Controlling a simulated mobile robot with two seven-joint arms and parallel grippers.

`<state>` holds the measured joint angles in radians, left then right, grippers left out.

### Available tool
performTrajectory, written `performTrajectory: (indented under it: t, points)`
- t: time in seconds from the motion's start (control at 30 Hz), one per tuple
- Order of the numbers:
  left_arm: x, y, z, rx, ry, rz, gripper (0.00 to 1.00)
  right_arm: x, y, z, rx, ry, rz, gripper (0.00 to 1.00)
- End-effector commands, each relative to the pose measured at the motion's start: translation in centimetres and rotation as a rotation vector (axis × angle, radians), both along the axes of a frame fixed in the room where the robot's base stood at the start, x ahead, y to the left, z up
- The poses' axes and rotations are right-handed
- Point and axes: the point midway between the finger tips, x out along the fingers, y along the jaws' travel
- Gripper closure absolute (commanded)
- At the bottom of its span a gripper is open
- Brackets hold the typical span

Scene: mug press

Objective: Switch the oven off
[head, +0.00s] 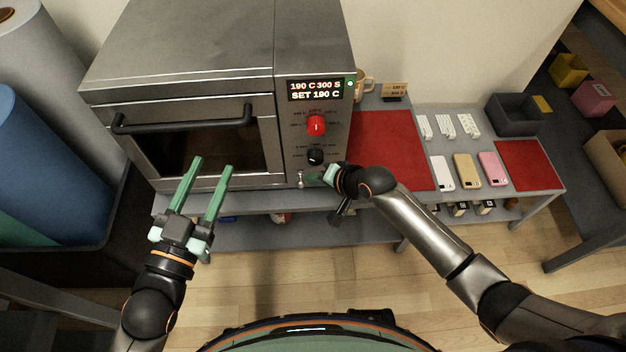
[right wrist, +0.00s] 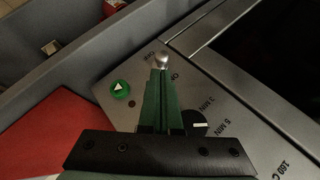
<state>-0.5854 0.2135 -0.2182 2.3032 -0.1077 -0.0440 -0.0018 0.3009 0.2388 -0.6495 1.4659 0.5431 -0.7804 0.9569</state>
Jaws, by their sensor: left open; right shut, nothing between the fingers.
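The grey oven (head: 215,50) stands on a bench with its door shut. Its lit display (head: 316,90) reads 190 C 300 S, SET 190 C, with a green light (head: 350,83) beside it. Below are a red knob (head: 316,126) and a black timer knob (head: 315,157). A small metal toggle switch (head: 300,177) sits low on the panel; its rounded tip shows in the right wrist view (right wrist: 161,60). My right gripper (right wrist: 158,78) is shut and empty, its fingertips at the switch; contact is unclear. My left gripper (head: 215,163) is open and empty before the oven door.
A green button (right wrist: 120,88) with a white triangle is beside my right fingers. Red mats (head: 388,150), several phone-like items (head: 466,170) and a dark bin (head: 514,115) lie to the right. A mug (head: 367,84) is behind the oven's right side.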

Motion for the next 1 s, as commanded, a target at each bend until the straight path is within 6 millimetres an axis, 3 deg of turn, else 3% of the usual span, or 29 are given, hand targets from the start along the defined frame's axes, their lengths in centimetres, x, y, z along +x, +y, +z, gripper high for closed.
performTrajectory:
  t: [0.27,1.0]
  points:
    - [-0.03,-0.04,0.85,0.001,-0.034,-0.003,0.50,-0.10,0.28,-0.28,0.000,0.000,0.000,1.00]
    - [0.06,0.02,0.00,0.002,-0.003,-0.001,0.50,-0.47,0.25,-0.64,0.000,-0.084,-0.001,1.00]
